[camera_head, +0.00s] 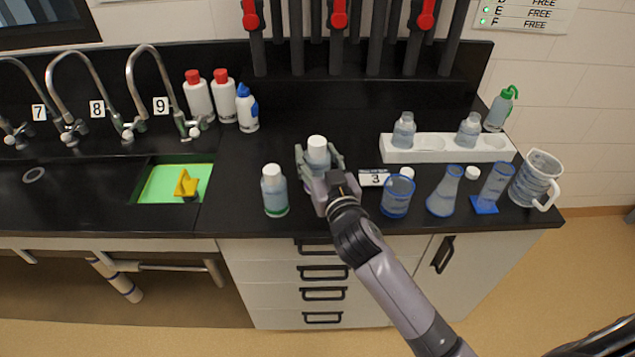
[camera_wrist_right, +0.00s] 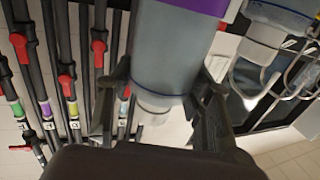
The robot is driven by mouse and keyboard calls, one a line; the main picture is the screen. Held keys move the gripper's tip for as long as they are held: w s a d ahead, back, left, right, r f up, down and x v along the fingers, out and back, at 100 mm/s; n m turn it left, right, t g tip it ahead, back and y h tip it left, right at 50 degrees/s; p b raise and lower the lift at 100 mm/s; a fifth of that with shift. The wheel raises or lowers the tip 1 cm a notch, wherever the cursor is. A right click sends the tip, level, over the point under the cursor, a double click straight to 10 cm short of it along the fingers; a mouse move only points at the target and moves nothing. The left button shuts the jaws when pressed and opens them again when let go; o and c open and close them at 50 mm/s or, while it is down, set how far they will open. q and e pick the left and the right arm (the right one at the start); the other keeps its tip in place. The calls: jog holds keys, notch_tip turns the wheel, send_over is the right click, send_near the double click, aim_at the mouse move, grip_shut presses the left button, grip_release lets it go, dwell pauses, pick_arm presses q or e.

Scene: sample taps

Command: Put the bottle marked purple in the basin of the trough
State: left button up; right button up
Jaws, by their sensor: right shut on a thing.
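My right gripper (camera_head: 319,165) is shut on a clear bottle with a white cap (camera_head: 317,144), above or at the black bench. In the right wrist view, the gripper's fingers (camera_wrist_right: 160,100) stand either side of this bottle (camera_wrist_right: 175,50), and a purple band shows on it. A second white-capped bottle (camera_head: 274,190), with a green band near its base, stands upright just left of the gripper. The basin (camera_head: 150,190) is a recess with a light green floor in the bench at left, below the taps.
A yellow object (camera_head: 186,186) is in the basin. Red-capped white bottles (camera_head: 198,97) and a blue-topped bottle (camera_head: 246,108) stand behind it. Right of the gripper are a number 3 sign (camera_head: 373,178), a blue-rimmed beaker (camera_head: 397,196), a flask (camera_head: 444,192) and a white rack (camera_head: 435,148).

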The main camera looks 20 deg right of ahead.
notch_tip(320, 180, down, 7)
jog(key=shift+f+b, duration=0.2)
jog(key=shift+b, duration=0.2)
jog(key=shift+f+b, duration=0.3)
jog(key=o, duration=1.3)
jog(key=shift+r, duration=0.1)
jog(key=shift+o, duration=0.2)
jog(key=s+b, duration=0.5)
jog(key=s, duration=1.2)
jog(key=shift+s+d, duration=0.2)
